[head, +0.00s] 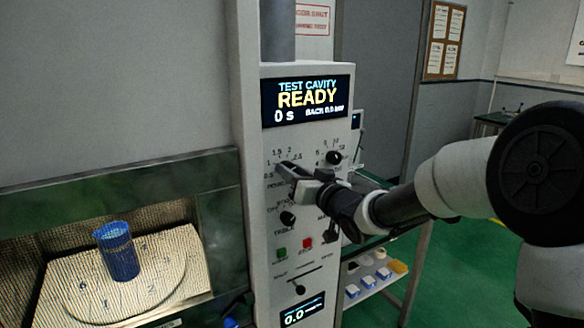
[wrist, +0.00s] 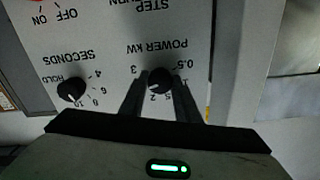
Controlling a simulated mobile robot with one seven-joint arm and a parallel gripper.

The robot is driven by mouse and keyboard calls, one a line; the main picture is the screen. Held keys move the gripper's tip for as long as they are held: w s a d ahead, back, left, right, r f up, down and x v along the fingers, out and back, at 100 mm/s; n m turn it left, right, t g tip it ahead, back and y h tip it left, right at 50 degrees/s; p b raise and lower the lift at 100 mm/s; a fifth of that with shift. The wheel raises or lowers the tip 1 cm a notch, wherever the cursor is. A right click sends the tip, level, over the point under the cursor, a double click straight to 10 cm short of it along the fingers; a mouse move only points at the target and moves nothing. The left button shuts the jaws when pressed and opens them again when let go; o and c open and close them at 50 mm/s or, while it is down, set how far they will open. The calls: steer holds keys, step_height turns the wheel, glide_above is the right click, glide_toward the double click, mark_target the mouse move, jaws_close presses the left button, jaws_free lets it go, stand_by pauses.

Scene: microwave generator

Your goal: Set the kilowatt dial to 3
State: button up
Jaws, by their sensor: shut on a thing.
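The kilowatt dial (wrist: 159,78) is a black knob on the pale panel, below the upside-down label POWER kW in the wrist view. Its scale shows 0.5, 1, 1.5, 2 and 3; the left finger covers the part between 2 and 3. Its small white mark appears to point toward about 2. My gripper (head: 291,173) reaches the panel from the right in the head view and hides the dial there. In the wrist view its two dark fingers stand on either side of the knob, shut on it.
The SECONDS dial (wrist: 71,89) is close beside the gripper. The display (head: 307,99) reads READY, 0 s. Green (head: 281,253) and red (head: 306,244) buttons and a lower black knob (head: 288,218) are below. A blue cup (head: 118,252) stands in the open cavity at left.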

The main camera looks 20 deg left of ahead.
steer(key=shift+m+p, duration=1.65)
steer(key=shift+m, duration=2.45)
steer(key=o, duration=1)
steer(key=shift+o, duration=0.2)
steer(key=v, duration=1.7)
steer(key=shift+d, duration=0.25)
